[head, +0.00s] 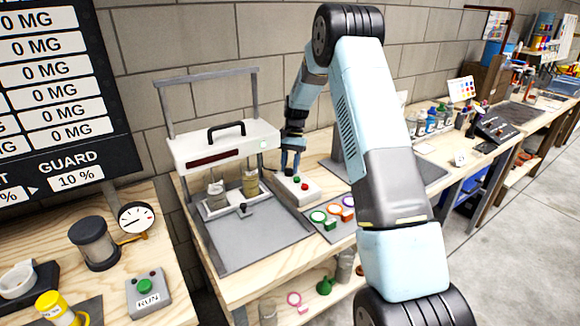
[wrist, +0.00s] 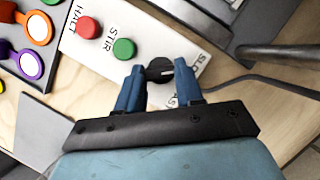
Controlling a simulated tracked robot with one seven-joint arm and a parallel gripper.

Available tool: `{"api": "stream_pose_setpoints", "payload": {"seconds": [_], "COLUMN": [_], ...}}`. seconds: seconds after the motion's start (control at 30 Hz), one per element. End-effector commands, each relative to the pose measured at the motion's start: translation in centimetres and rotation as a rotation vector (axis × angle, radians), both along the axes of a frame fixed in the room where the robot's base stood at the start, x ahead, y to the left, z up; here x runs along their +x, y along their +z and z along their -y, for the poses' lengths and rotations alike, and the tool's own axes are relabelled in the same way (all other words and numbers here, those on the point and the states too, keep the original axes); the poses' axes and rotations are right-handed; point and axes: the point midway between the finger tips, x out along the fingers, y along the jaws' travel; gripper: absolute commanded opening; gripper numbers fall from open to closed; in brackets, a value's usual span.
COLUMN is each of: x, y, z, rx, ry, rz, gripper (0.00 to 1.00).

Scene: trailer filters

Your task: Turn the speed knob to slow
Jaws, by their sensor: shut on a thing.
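The speed knob (wrist: 159,70) is a small dark round knob with a pale pointer line, on a white control box (head: 311,192). In the wrist view the line points roughly right, towards the partly hidden label starting "SLO"; the "FAST" label lies below the knob, partly covered. My gripper (wrist: 160,72) has its blue fingers on either side of the knob, shut on it. In the head view my gripper (head: 290,169) reaches down to the back left of the box and hides the knob.
A green STIR button (wrist: 124,48) and a red HALT button (wrist: 88,27) sit beside the knob. A dark cable (wrist: 262,83) runs from the box. A framed stand (head: 222,146) with jars is left of my gripper; coloured rings (head: 319,216) lie in front.

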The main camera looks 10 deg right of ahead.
Motion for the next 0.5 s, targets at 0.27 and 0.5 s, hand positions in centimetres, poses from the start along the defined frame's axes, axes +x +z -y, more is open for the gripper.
{"api": "stream_pose_setpoints", "payload": {"seconds": [0.27,0.5], "x": [0.27,0.26], "y": [0.21,0.2], "z": [0.04,0.03], "rx": [-0.001,-0.001], "ry": [0.009,0.009], "rz": [0.009,0.009], "gripper": [0.06,0.42]}}
